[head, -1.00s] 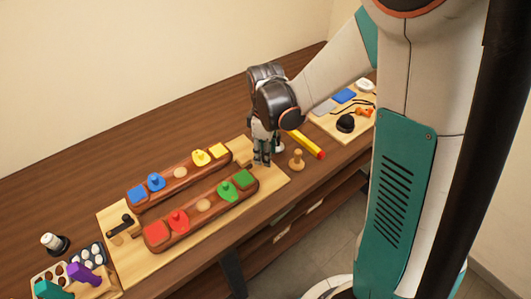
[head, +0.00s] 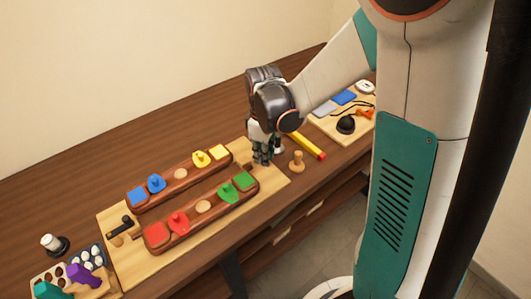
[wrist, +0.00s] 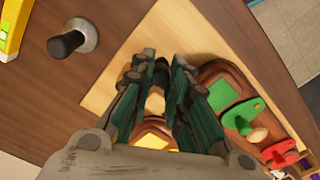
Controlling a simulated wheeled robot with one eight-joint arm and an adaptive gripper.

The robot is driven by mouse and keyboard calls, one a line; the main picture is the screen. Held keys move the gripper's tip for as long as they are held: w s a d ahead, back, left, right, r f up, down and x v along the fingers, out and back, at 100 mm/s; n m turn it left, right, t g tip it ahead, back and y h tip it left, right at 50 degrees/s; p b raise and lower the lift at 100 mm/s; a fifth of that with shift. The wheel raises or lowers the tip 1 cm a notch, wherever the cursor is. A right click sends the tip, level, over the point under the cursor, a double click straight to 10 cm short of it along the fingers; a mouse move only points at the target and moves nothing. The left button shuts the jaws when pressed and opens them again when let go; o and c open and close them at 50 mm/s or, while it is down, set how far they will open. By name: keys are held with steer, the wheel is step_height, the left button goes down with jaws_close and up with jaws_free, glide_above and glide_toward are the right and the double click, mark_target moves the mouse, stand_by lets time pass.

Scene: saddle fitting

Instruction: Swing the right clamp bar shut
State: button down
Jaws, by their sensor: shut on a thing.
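A pale wooden board (head: 107,215) carries two dark wooden rails with coloured blocks and tabs. The left clamp bar (head: 122,226), with a black grip, lies at the board's left end. My gripper (head: 262,160) is low over the right end of the board, just past the rails' ends. In the wrist view my gripper (wrist: 157,75) is shut around a small dark piece, apparently the right clamp bar's grip (wrist: 158,76). Most of that bar is hidden by the fingers; a brown bit shows beside them in the head view. Its exact angle cannot be told.
A second board with several items (head: 362,127) is farther right. The table behind the rails is clear.

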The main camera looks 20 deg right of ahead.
steer(key=a+m, duration=0.1)
steer(key=m, duration=0.2)
steer(key=shift+w+a, duration=0.1)
steer(key=shift+a, duration=0.25)
steer(key=m, duration=0.2)
steer(key=a+m, duration=0.1)
steer(key=shift+w+a+m, duration=0.3)
steer(key=shift+w+m, duration=0.1)
steer(key=m, duration=0.2)
steer(key=w+a+m, duration=0.1)
steer(key=shift+w+a+m+b, duration=0.1)
steer(key=shift+a+m+b, duration=0.05)
steer(key=shift+m+b, duration=0.2)
steer(key=shift+w+a+m, duration=0.2)
steer(key=shift+w+m, duration=0.2)
steer(key=shift+m, duration=0.65)
steer(key=shift+w+a+m, duration=0.2)
steer(key=shift+w+m, duration=0.2)
steer(key=shift+m, duration=0.6)
steer(key=c, duration=1.5)
jaws_free()
steer(key=shift+w, duration=0.1)
step_height(320, 180, up, 12)
